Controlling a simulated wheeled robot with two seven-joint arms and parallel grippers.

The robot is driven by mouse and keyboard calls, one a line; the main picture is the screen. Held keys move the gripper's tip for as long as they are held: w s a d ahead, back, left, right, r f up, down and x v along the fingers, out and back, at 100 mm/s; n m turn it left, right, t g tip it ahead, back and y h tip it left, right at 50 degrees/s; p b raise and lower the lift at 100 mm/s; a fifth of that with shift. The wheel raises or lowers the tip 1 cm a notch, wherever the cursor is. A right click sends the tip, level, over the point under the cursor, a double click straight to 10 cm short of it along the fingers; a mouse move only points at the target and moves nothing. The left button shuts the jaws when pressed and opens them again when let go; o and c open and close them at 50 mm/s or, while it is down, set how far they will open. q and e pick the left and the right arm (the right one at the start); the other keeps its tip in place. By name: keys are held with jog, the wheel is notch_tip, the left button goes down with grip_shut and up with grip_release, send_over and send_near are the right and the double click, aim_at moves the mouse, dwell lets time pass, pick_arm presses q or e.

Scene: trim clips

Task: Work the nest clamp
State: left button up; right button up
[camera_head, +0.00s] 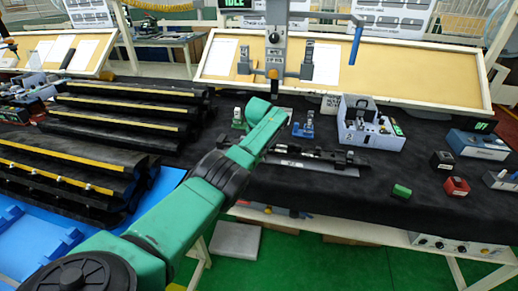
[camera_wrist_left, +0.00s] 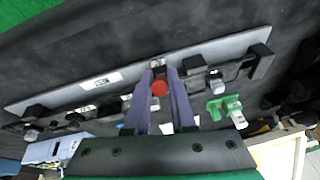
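The nest (camera_head: 310,164) is a long grey plate with dark fittings on the black bench, and my left arm partly hides its left end. In the left wrist view the plate (camera_wrist_left: 215,53) runs across the picture, with dark blocks, a white label and small grey parts along it. A round red knob (camera_wrist_left: 159,88), which looks like the clamp handle's end, shows between the two fingers of my left gripper (camera_wrist_left: 160,75). The fingers stand apart on either side of it, but whether they press on it is unclear. My left fingertips are hidden in the head view. My right gripper is not seen.
A grey post with a crossbar (camera_head: 274,70) stands behind the nest. Black ribbed trims (camera_head: 110,125) lie at left. Bare cloth shows at front right.

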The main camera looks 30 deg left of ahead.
pick_arm(q)
jog(key=o, duration=0.3)
jog(key=shift+w+f, duration=0.1)
jog(key=shift+f, duration=0.05)
jog(key=shift+d+r+p, duration=0.15)
jog(key=shift+r+p, duration=0.3)
jog(key=shift+r, duration=0.05)
jog(key=shift+p+v, duration=0.85)
jog(key=shift+v, duration=0.2)
jog(key=b+v, duration=0.2)
jog(key=v, duration=0.9)
jog(key=shift+s+r, duration=0.2)
jog(key=shift+s, duration=0.1)
